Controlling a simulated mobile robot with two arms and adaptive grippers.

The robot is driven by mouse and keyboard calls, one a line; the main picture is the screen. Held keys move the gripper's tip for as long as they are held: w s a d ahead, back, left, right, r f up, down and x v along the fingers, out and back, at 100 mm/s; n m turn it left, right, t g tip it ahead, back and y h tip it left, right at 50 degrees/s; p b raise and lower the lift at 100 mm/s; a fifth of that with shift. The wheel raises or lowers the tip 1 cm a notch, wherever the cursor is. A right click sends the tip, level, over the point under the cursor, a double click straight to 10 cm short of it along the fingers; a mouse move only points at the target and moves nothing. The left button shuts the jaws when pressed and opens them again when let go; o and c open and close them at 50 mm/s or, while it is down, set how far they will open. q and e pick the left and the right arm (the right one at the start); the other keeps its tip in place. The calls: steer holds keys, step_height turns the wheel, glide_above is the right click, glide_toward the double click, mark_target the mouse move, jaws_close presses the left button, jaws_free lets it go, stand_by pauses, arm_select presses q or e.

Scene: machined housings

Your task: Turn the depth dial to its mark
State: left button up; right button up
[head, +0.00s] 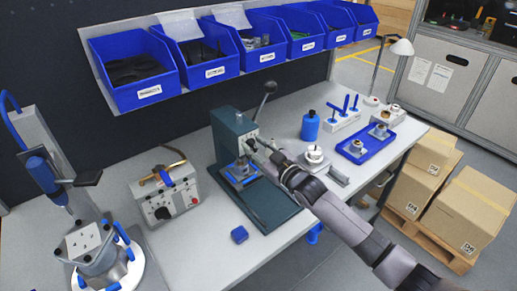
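A dark green bench press (228,142) stands mid-bench with a lever at its top and a blue-and-grey fixture (240,172) on its base. My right arm reaches in from the lower right, and my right gripper (257,146) is at the press's front face, by its upper part. The depth dial cannot be made out clearly; the gripper covers that part of the press. I cannot tell whether the fingers touch or hold anything there. The dial's mark is too small or hidden to see. My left gripper is not in view.
A grey control box (165,194) with knobs and a housing in a round fixture (92,243) stand to the left. A blue bottle (310,126) and blue tray (366,142) are right. Blue bins (135,70) hang behind.

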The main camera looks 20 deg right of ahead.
steer(key=v, duration=1.2)
steer(key=s+a+f+m+g+h, duration=0.35)
steer(key=s+f+g, duration=0.25)
steer(key=s+f, duration=0.6)
steer(key=s+f+m+g+h, duration=0.3)
steer(key=s+g, duration=0.4)
steer(key=s, duration=1.2)
step_height(320, 180, down, 28)
steer(key=n+g+b, duration=0.2)
steer(key=s+d+f+g+b, duration=0.1)
steer(key=s+d+f, duration=0.2)
steer(key=s+f, duration=1.5)
steer(key=shift+f, duration=0.25)
